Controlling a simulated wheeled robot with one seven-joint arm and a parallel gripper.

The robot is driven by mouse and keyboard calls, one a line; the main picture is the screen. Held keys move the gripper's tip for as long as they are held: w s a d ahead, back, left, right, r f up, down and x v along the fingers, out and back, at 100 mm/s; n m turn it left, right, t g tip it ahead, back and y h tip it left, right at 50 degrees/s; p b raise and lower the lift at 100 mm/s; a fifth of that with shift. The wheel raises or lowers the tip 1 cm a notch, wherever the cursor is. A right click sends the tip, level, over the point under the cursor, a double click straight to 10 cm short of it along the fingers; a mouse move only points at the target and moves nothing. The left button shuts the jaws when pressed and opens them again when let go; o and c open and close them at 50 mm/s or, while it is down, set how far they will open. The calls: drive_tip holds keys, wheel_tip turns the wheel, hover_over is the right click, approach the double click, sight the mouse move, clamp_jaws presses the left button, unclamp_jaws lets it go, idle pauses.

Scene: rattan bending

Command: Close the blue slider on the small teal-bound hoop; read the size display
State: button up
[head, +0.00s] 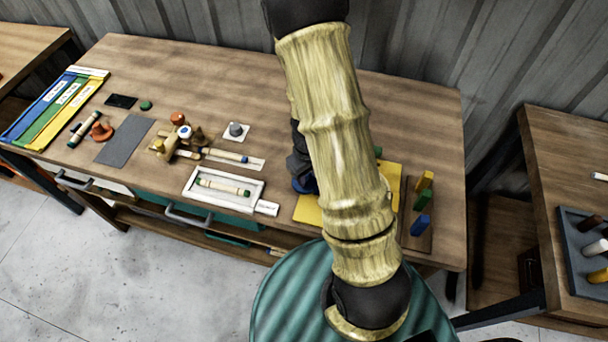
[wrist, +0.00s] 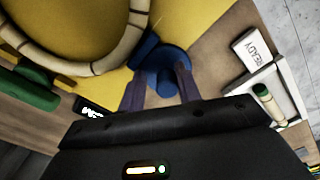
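In the wrist view the pale rattan hoop (wrist: 88,67) curves across the upper left on a yellow board (wrist: 205,18). Its teal binding does not show. The blue slider (wrist: 160,72) stands at the hoop's right side, with a blue block against the rim. The two dark fingers of my gripper (wrist: 161,84) are spread on either side of the blue knob; contact is unclear. A small black display (wrist: 92,110) with bright characters lies left of the fingers, partly hidden and unreadable. In the head view my arm hides the hoop and most of the gripper.
A green block (wrist: 28,88) sits at the hoop's left. A white READY sign (wrist: 254,50) adjoins a white tray (wrist: 285,88) with a green-ended rattan piece. In the head view, coloured blocks (head: 421,225) stand right of the arm, and several wooden pieces (head: 175,140) lie left.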

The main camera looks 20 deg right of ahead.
sight(309, 182)
drive_tip(key=shift+o, duration=1.1)
drive_tip(key=shift+d, duration=0.3)
drive_tip(key=shift+a, duration=0.15)
wheel_tip(309, 182, up, 17)
drive_tip(key=p, duration=0.2)
drive_tip(key=shift+r, duration=0.2)
drive_tip(key=s+a+r+m+t, duration=0.2)
drive_tip(key=s+a+m, duration=0.1)
drive_tip(key=s, duration=0.3)
drive_tip(key=shift+s+a+m+t, duration=0.15)
drive_tip(key=shift+a+m+t, duration=0.15)
drive_tip(key=shift+a, duration=0.15)
